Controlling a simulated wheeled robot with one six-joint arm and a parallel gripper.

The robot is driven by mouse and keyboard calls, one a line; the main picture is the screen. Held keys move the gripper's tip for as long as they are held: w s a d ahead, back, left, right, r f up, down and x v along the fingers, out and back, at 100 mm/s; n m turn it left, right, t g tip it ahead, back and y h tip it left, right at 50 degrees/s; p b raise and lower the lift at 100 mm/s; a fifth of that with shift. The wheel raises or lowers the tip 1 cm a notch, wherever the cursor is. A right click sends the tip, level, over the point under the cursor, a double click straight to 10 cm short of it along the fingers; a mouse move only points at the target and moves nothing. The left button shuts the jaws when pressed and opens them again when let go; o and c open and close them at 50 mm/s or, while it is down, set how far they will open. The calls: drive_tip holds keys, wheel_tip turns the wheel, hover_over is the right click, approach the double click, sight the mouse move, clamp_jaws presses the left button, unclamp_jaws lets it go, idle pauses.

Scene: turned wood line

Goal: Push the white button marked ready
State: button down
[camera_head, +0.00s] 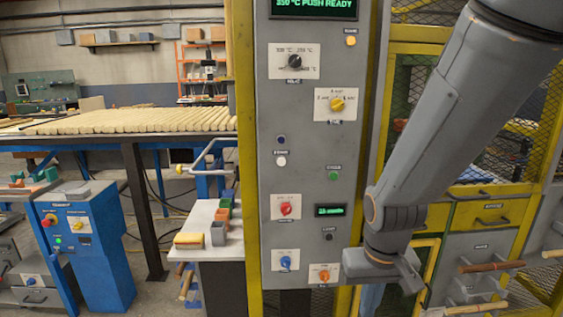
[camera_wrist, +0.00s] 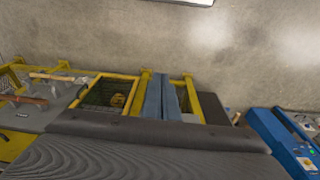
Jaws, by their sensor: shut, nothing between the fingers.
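The grey control panel (camera_head: 308,130) stands upright in the head view, with a lit display (camera_head: 313,6) at the top reading "250 °C PUSH READY". The small round white button (camera_head: 281,160) is on the panel's left half, just under a small dark label too small to read surely. A dark blue button (camera_head: 281,139) sits above it. My gripper (camera_head: 372,298) is low and to the right of the panel, pointing down, well apart from the white button. Its two blue-grey fingers (camera_wrist: 160,78) lie together and empty in the wrist view, where the button does not show.
The panel also carries a green button (camera_head: 334,176), an amber one (camera_head: 351,40) and several knobs. A yellow frame post (camera_head: 246,120) edges the panel. A table of wooden rods (camera_head: 130,122) and a blue cabinet (camera_head: 92,250) are at the left. Yellow mesh caging is at the right.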

drive_tip(key=w+r+t+p, duration=0.2)
drive_tip(key=w+t, duration=0.3)
drive_tip(key=w, duration=0.8)
drive_tip(key=m+t+y+p, duration=0.2)
drive_tip(key=t+y+p, duration=0.55)
drive_tip(key=y, duration=0.65)
approach(281, 162)
drive_tip(key=s+a, duration=0.5)
drive_tip(key=s, duration=0.1)
drive_tip(key=shift+s+a+r+t+y+b, duration=0.3)
drive_tip(key=shift+r+t+b, duration=0.1)
drive_tip(key=shift+r, duration=0.15)
drive_tip(key=shift+w, duration=0.1)
drive_tip(key=shift+w+b, duration=1.25)
drive_tip(key=shift+w, duration=3.15)
drive_tip(key=shift+w, duration=0.15)
drive_tip(key=shift+w, duration=0.25)
